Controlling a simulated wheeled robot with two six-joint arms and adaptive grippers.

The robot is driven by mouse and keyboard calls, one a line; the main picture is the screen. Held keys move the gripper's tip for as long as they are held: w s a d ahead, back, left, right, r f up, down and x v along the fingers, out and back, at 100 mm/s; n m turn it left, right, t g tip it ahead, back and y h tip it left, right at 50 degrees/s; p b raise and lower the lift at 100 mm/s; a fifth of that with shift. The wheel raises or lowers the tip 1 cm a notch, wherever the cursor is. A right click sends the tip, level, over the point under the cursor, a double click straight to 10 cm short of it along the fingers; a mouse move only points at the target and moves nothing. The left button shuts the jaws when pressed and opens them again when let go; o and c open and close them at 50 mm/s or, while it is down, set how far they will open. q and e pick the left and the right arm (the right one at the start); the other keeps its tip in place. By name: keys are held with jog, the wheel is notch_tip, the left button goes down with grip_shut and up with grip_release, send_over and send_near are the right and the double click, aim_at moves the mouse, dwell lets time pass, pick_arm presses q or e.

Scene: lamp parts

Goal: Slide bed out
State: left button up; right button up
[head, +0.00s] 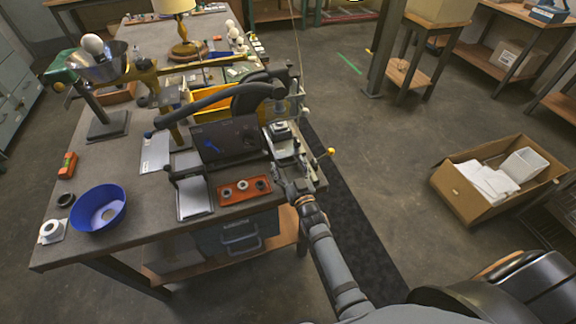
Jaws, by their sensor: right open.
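A dark machine with a black panel (225,139) and a thick curved arm above it stands on the workbench (130,155) near its right side. A light grey bed-like block (284,147) with a small part on top sits at the machine's right, near the bench edge. I cannot tell for sure that this is the bed. My right gripper (280,172) is open, just in front of this block. The picture is too small to tell whether it touches. My left gripper is not in view.
An orange tray (232,197) with round parts and a pale plate (195,202) lie left of my right gripper. A blue bowl (98,208) stands at the bench's front left. A yellow-knobbed lever (327,154) sticks out rightward. An open cardboard box (463,199) is on the floor.

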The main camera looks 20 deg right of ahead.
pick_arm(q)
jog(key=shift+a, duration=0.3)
pick_arm(e)
jog(key=shift+w, duration=0.2)
jog(key=shift+c, duration=0.5)
jog(key=c, duration=1.3)
jog(key=shift+s+p, duration=0.35)
jog(key=shift+s, duration=0.2)
jog(key=shift+c, duration=0.2)
pick_arm(q)
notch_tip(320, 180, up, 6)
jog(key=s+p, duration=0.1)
jog(key=p, duration=0.4)
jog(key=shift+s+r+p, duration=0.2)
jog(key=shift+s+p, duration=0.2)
pick_arm(e)
jog(key=s, duration=1.5)
jog(key=shift+d+f, duration=0.15)
jog(key=shift+d, duration=0.2)
jog(key=shift+s, duration=0.15)
